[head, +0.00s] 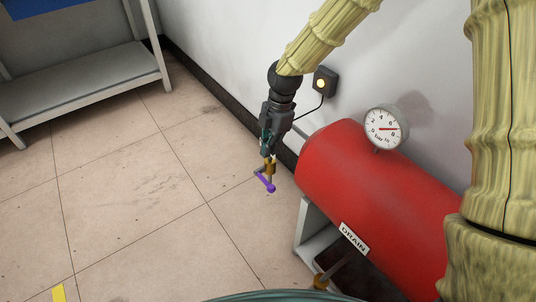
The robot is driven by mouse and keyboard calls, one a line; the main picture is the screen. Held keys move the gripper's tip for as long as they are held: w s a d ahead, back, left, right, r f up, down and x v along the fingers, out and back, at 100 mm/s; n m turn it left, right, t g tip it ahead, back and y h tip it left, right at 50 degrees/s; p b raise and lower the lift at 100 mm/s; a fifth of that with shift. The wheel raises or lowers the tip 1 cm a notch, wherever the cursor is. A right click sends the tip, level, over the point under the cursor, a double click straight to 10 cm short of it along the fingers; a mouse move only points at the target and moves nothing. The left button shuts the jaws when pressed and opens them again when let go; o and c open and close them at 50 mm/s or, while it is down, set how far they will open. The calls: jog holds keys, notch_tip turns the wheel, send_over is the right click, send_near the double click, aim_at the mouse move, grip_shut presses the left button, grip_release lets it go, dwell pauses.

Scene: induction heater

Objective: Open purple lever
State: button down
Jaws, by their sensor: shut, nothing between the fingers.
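The purple lever (265,182) is a short bar with a rounded knob at its lower right end. It sits by a brass-coloured valve fitting (269,168) near the left end of the red tank. My gripper (267,152) points down just above the fitting and lever. Its fingers are shut with nothing visible held. The fingertips overlap the fitting in this view, so I cannot tell whether they touch it or the lever.
The red tank (365,190) lies along the wall on a stand, with a pressure gauge (382,129) on top and a DRAIN label (353,239) at its front. A wall socket (326,82) is behind my arm. A grey shelf (85,70) stands upper left. Floor at left is clear.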

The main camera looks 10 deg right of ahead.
jog(key=f+b, duration=0.2)
jog(key=f, duration=0.2)
jog(key=a+f+b, duration=0.1)
jog(key=f+b, duration=0.1)
jog(key=f, duration=0.2)
jog(key=s+a+f+b, duration=0.1)
jog(key=f+b, duration=0.1)
jog(key=f, duration=0.1)
jog(key=shift+a+f, duration=0.1)
jog(key=shift+f, duration=0.3)
